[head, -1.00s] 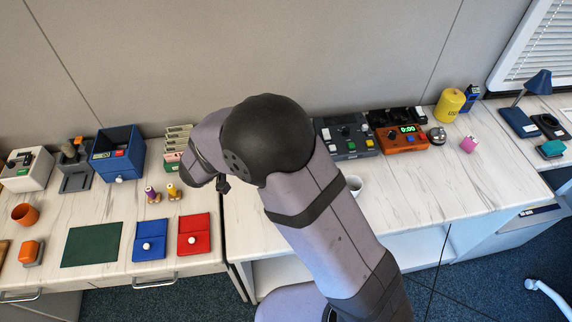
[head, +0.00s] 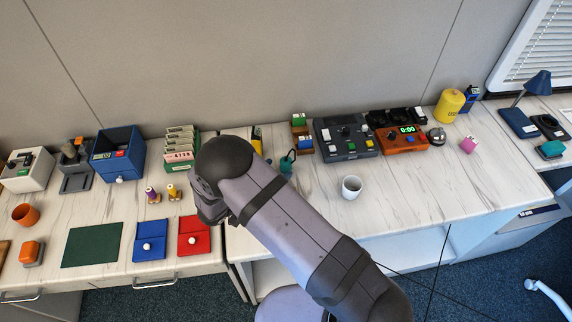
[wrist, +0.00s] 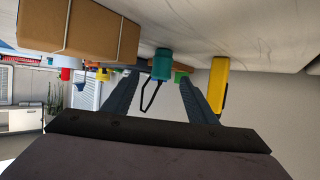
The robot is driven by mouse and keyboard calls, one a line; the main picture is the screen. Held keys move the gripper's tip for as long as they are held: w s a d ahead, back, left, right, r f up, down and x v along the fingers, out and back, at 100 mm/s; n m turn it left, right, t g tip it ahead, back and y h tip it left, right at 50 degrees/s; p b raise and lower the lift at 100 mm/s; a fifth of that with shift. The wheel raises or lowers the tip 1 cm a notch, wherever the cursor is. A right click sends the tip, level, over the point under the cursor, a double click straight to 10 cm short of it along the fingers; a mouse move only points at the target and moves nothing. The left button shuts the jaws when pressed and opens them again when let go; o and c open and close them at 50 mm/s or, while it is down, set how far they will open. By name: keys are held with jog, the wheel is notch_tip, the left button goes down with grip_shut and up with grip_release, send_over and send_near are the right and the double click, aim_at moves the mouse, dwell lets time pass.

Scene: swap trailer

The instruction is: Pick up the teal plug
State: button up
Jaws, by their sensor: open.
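The teal plug (head: 287,164) stands on the table right of my arm in the head view, with a thin black loop at its top. In the wrist view, where the table is at the top of the picture, the teal plug (wrist: 162,64) and its loop appear between the fingers, beyond them or level with them; I cannot tell which. My gripper (wrist: 157,82) is open, and I see no contact with the plug. In the head view the fingers are mostly hidden by my arm.
A yellow object (head: 257,140) stands behind and left of the plug. Small brown blocks with green and blue parts (head: 300,127) stand behind it. A white cup (head: 351,187) and a dark control box (head: 346,140) are to the right. A brown box (wrist: 80,28) is close in the wrist view.

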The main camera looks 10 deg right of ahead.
aim_at(282, 165)
jog(key=shift+p+x, duration=1.15)
jog(key=shift+x, duration=2.2)
jog(key=shift+w+a, duration=0.15)
jog(key=c, duration=1.1)
